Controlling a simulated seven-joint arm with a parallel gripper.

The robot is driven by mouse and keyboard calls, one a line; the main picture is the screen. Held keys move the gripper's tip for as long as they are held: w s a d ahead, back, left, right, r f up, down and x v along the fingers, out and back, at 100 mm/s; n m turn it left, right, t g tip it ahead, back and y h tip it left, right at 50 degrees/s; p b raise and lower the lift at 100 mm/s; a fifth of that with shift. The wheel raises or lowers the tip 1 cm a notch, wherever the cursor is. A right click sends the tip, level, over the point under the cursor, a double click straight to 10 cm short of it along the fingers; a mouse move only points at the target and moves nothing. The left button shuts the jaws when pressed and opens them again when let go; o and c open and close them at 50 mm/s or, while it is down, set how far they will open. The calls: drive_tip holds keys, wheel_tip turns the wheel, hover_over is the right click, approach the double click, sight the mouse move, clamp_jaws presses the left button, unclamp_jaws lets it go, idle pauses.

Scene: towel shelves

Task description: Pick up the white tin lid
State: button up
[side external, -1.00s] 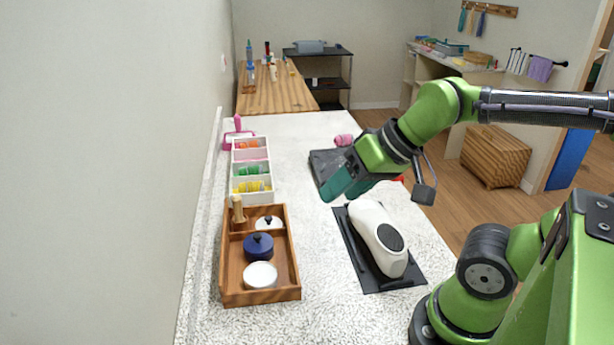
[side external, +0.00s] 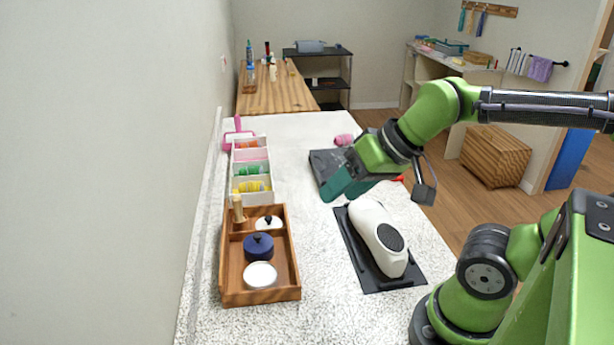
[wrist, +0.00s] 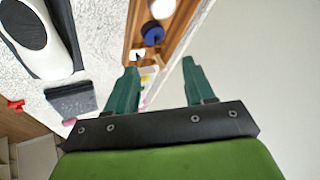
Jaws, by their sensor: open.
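The wooden tray (side external: 228,285) holds two white round pieces and a dark blue lidded tin (side external: 258,247) between them. The far one is a white lid with a dark knob (side external: 268,223). The near one is a plain white round piece (side external: 260,275); I cannot tell whether it is a lid or a shallow tin. In the wrist view, the plain piece (wrist: 162,8), blue tin (wrist: 153,34) and knobbed lid (wrist: 138,54) line up in the tray. My gripper (side external: 345,187) is open and empty, above the counter and right of the tray, apart from all pieces.
A wooden peg-like item (side external: 238,208) stands in the tray's far left corner. A pale divided box (side external: 251,170) with colored items lies beyond it. A white device (side external: 378,238) sits on a black mat (side external: 365,277) below my gripper. The counter between tray and mat is clear.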

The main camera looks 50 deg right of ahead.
drive_tip(key=shift+c, duration=0.2)
drive_tip(key=n+g+h, duration=0.1)
drive_tip(key=n+g, duration=0.5)
drive_tip(key=n, duration=0.5)
hover_over(268, 218)
drive_tip(key=s+d, duration=0.1)
drive_tip(key=s, duration=0.1)
wheel_tip(268, 218, down, 6)
drive_tip(key=f, duration=0.6)
drive_tip(key=w+f, duration=0.1)
drive_tip(key=f, duration=0.4)
drive_tip(key=w+f, duration=0.1)
drive_tip(key=f, duration=0.4)
drive_tip(key=shift+a+f, duration=0.25)
drive_tip(key=shift+a, duration=0.1)
clamp_jaws()
